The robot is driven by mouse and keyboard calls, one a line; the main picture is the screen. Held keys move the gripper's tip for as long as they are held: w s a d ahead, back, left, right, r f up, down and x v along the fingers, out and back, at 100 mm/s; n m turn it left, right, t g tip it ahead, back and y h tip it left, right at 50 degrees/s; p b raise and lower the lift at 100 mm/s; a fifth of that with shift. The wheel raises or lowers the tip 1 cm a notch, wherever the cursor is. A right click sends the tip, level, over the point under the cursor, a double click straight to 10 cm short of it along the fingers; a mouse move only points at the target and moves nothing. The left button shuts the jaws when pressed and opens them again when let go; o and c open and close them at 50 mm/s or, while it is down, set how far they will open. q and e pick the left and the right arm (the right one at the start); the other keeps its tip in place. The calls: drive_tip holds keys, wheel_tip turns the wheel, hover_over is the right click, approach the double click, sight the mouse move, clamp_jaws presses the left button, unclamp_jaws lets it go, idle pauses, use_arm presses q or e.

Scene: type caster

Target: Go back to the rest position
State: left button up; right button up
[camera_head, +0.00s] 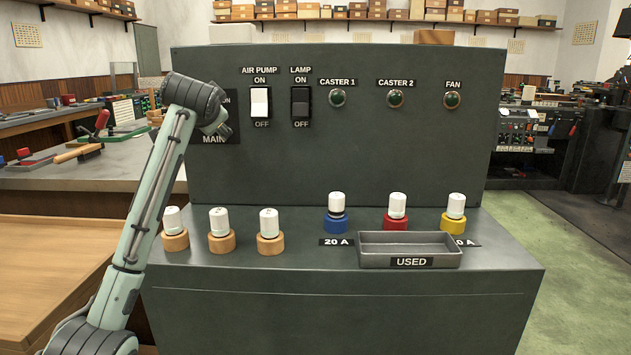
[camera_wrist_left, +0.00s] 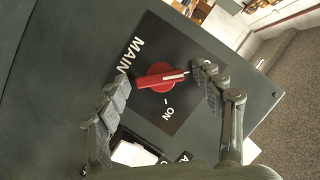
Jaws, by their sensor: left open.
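My left gripper (camera_wrist_left: 164,76) is open in the left wrist view, with one finger on each side of the red MAIN switch knob (camera_wrist_left: 155,80). I cannot tell whether the fingers touch the knob. The white-marked end of the knob points right toward one finger, away from the ON lettering; the lettering by that finger is mostly hidden. In the head view my left arm reaches up to the MAIN plate (camera_head: 220,139) at the left of the grey panel (camera_head: 350,160), and its wrist hides the knob. My right gripper is in neither view.
The panel has a white AIR PUMP rocker (camera_head: 260,102), a dark LAMP rocker (camera_head: 300,102) and green lamps. Several white-topped fuses (camera_head: 269,223) stand on the console ledge, by an empty USED tray (camera_head: 410,261). A wooden table (camera_head: 40,265) lies left of my arm.

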use_arm(q)
drive_tip(key=shift+s, duration=0.1)
drive_tip(key=v, duration=1.1)
drive_tip(key=w+a+f+m+t, duration=0.1)
drive_tip(key=w+f+m+t, duration=0.1)
drive_tip(key=m, duration=0.6)
drive_tip(key=w+a+f+m+t+y, duration=0.1)
drive_tip(key=w+f+m+t, duration=0.1)
drive_tip(key=w+m+t, duration=0.2)
drive_tip(key=shift+w+m+y, duration=0.3)
drive_tip(key=shift+w+m, duration=1.3)
drive_tip(key=shift+m, duration=0.9)
